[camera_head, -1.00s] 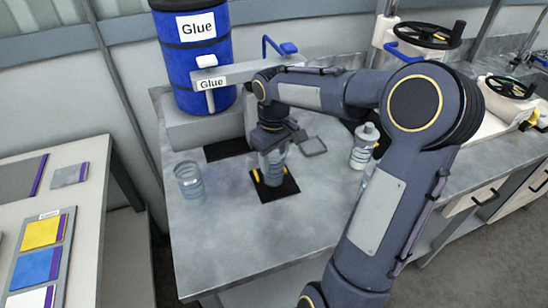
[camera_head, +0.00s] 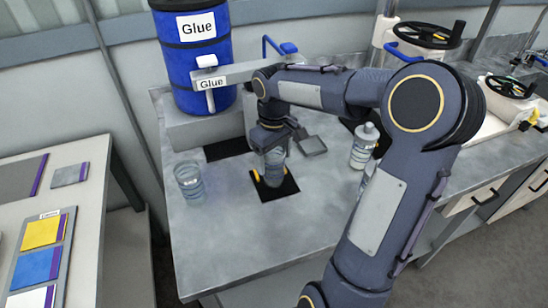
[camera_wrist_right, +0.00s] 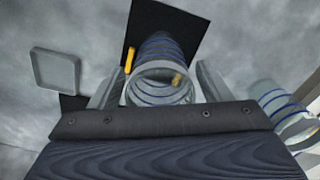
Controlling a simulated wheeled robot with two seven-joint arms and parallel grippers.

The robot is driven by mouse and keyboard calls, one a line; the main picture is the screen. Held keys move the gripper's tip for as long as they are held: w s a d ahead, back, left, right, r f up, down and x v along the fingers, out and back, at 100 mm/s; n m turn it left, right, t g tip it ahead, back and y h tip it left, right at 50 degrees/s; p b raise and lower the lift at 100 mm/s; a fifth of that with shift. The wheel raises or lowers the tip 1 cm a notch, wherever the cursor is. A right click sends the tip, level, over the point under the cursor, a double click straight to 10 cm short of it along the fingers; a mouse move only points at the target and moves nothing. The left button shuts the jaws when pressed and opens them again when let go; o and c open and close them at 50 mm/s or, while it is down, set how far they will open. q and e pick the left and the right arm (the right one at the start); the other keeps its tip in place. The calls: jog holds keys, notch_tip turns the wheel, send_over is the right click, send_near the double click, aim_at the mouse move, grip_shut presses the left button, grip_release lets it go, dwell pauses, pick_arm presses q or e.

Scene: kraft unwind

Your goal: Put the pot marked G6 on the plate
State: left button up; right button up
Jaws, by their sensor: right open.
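A clear pot with blue bands (camera_head: 275,168) stands on a black square plate (camera_head: 287,190) on the grey bench. My right gripper (camera_head: 272,152) is above it, open. In the right wrist view, the fingers (camera_wrist_right: 160,88) are on either side of the pot's rim (camera_wrist_right: 163,82), with small gaps showing. A second similar pot (camera_head: 189,183) stands to the left on bare bench; a banded pot also shows at the right edge of the wrist view (camera_wrist_right: 285,112). No G6 mark is readable on either pot. My left gripper is out of view.
A blue glue drum (camera_head: 193,60) with a spout (camera_head: 210,98) stands behind, above another dark square (camera_head: 228,149). A grey square dish (camera_head: 313,146) and a capped bottle (camera_head: 363,148) are to the right. The front of the bench (camera_head: 230,245) is clear.

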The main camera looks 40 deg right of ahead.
notch_tip(320, 180, up, 11)
jog(key=s+a+f+m+t+y, duration=0.1)
jog(key=s+a+f+t+y, duration=0.1)
jog(key=s+a+f, duration=0.2)
jog(key=s+a+f+m+t+y, duration=0.1)
jog(key=s+a+f+t, duration=0.2)
jog(key=s+a, duration=0.7)
jog(key=s+f, duration=0.1)
jog(key=s, duration=0.3)
jog(key=shift+f+m+t+y+p, duration=0.3)
jog(key=shift+f+m+y+p, duration=0.05)
jog(key=shift+f+m+y, duration=0.05)
jog(key=shift+a, duration=0.1)
jog(key=shift+c, duration=0.2)
